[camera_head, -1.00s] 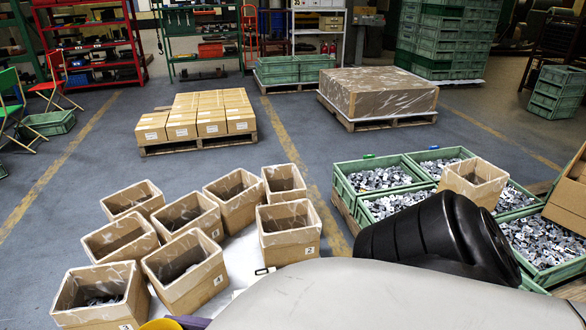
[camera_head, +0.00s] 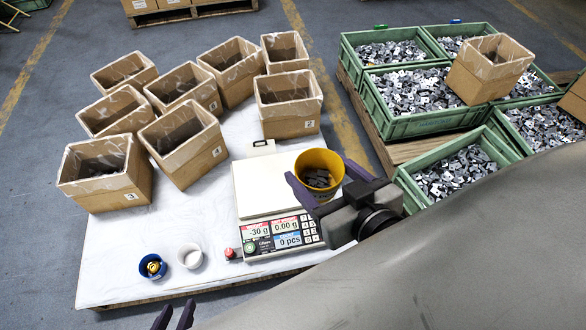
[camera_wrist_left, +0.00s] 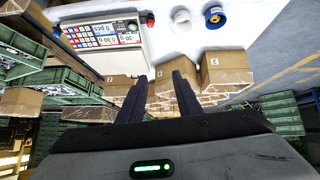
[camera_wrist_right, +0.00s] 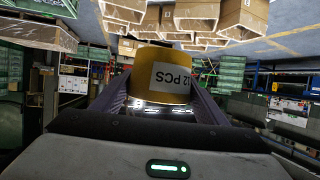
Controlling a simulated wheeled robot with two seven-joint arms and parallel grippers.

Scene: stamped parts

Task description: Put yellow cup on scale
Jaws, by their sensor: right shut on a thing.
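The yellow cup (camera_head: 319,161) holds dark metal parts, and my right gripper (camera_head: 328,184) is shut on it. The scale's panel reads -30 g, 0.00 g and 0 pcs. My left gripper (camera_head: 175,316) is at the bottom edge of the head view. Its fingers are slightly apart and empty in the left wrist view (camera_wrist_left: 158,85).
Several cardboard boxes (camera_head: 185,145) stand behind and left of the scale on the white table (camera_head: 130,250). A blue cup (camera_head: 152,267) and a white cup (camera_head: 189,256) stand in front. Green crates of metal parts (camera_head: 460,170) are on the right. Bare table lies left of the scale.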

